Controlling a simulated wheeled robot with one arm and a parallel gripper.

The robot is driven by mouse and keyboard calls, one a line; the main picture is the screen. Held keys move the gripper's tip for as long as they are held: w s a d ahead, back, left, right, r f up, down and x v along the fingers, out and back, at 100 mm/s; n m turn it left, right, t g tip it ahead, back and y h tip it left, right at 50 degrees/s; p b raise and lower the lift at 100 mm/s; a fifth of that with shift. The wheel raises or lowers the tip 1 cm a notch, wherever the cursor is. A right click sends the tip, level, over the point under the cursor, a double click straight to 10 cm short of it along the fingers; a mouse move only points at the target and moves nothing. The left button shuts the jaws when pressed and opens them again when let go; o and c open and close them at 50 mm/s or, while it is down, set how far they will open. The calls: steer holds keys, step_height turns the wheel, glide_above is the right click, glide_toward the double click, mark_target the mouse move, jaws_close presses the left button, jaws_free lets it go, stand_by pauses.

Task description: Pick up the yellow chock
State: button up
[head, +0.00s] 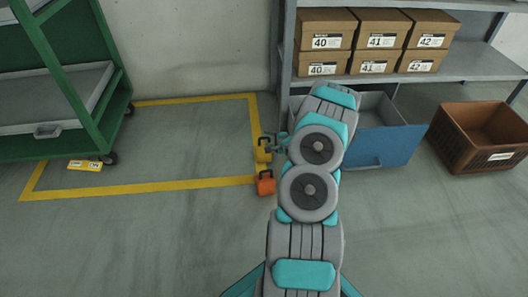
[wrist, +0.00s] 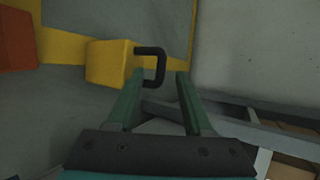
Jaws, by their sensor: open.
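The yellow chock (head: 261,156) stands on the floor by the right side of the yellow floor line, with a dark handle on it. In the wrist view the yellow chock (wrist: 107,64) lies left of centre, and its black loop handle (wrist: 161,67) appears just ahead of the fingertips, between their lines. My gripper (head: 279,143) is open beside the chock, at its upper right; the wrist view shows the two green fingers (wrist: 160,78) apart with nothing clamped. I cannot tell whether the fingers touch the handle.
An orange chock (head: 265,186) stands just in front of the yellow one. A green cart (head: 88,60) is at left, with a small yellow item (head: 85,165) by its wheel. A blue drawer (head: 385,148), shelf (head: 465,66) and brown crate (head: 466,148) are at right.

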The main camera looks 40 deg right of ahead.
steer(key=shift+c, duration=0.3)
jaws_close()
stand_by(1.1)
